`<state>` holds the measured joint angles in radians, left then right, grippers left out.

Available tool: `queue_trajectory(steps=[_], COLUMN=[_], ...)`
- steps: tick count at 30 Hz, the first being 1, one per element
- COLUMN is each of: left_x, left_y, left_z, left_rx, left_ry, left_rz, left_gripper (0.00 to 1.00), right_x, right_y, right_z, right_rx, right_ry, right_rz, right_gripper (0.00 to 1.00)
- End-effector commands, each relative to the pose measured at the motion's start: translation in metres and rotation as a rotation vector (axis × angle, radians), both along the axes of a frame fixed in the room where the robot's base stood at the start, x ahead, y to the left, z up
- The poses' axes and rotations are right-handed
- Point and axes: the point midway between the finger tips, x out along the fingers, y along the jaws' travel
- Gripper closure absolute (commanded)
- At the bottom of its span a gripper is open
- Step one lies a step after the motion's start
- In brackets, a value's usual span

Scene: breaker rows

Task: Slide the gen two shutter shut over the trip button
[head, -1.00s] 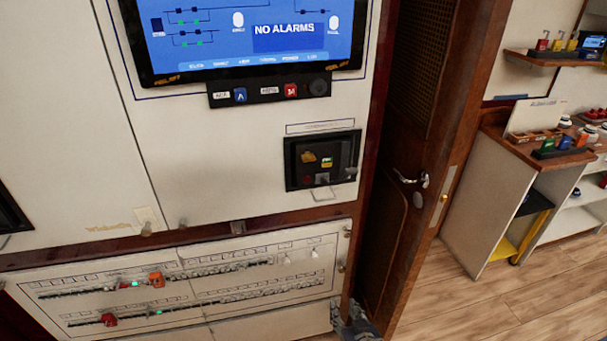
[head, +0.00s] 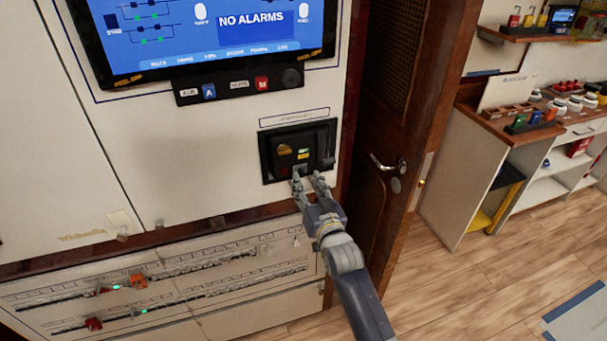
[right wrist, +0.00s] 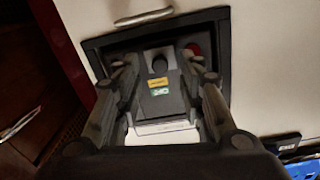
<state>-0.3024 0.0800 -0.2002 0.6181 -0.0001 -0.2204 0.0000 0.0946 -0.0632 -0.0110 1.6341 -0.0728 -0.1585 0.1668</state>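The black-framed breaker (head: 265,160) is set in the white cabinet front, right of centre in the head view. I cannot tell for sure which part is the shutter or the trip button. My right gripper (head: 309,181) is open at the breaker's lower edge; its fingers (right wrist: 160,70) stand apart on either side of the labelled face. Contact cannot be told. My left gripper is not in view.
A screen reading "NO ALARMS" (head: 250,18) hangs above, over a switch strip (head: 240,86). Lower panel rows (head: 160,285) lie below. A wooden door with a metal handle (head: 388,165) stands right of the cabinet. A loaded shelf unit (head: 480,180) is farther right.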

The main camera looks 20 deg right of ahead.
Motion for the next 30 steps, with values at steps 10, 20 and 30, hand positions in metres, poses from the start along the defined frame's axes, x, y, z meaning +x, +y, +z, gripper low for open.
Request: queue_trajectory(steps=[10, 20, 30], left_x=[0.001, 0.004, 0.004], left_y=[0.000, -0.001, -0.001], left_z=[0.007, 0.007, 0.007], left_rx=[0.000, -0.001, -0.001], left_ry=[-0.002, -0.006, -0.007], left_rz=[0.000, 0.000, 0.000], left_gripper=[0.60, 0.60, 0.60], right_x=[0.032, 0.034, 0.034], right_y=[0.000, 0.000, 0.000], right_z=[0.001, 0.000, 0.000], right_rx=[0.000, 0.000, 0.000], right_ry=[-0.001, 0.000, 0.000], right_rz=[0.000, 0.000, 0.000], right_gripper=[0.64, 0.64, 1.00])
